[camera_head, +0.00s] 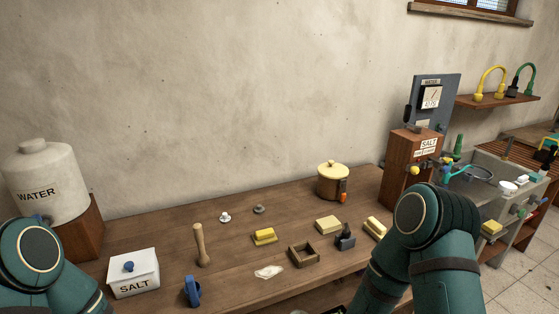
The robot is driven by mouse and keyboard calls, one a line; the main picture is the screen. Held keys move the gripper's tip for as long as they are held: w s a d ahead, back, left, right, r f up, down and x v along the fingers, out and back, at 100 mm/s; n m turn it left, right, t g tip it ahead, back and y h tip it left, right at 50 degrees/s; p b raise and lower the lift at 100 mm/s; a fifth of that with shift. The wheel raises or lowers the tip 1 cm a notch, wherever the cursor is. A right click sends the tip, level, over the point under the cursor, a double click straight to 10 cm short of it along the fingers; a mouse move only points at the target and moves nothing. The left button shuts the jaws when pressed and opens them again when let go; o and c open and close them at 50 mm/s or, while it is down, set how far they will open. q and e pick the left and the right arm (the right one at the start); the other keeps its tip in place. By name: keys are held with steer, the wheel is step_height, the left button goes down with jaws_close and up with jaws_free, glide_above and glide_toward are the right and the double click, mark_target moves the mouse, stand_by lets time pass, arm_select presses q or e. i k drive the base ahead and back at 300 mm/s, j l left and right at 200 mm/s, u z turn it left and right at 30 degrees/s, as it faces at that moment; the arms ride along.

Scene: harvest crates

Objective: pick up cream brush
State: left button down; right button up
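No brush can be told for certain in the head view. A flat cream block (328,224) on the wooden table is the closest in colour, but I cannot tell if it is a brush. A yellow-cream block (376,228) lies further right, next to my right arm. A yellow block (264,236) sits to the left, and a small cream flat piece (269,272) lies nearer the front. My teal arms show at the lower left and lower right. Neither gripper is in view.
The table (150,236) also holds a salt box (134,280), a blue mug (192,291), a wooden pestle (201,246), an open wooden frame (304,256), a dark tool (345,241) and a lidded pot (333,184). A water jar (42,182) stands left. A stone sink (512,175) is right.

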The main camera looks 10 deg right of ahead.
mark_target(373, 227)
steer(key=z, duration=1.1)
steer(key=u, duration=1.85)
steer(key=z, duration=1.85)
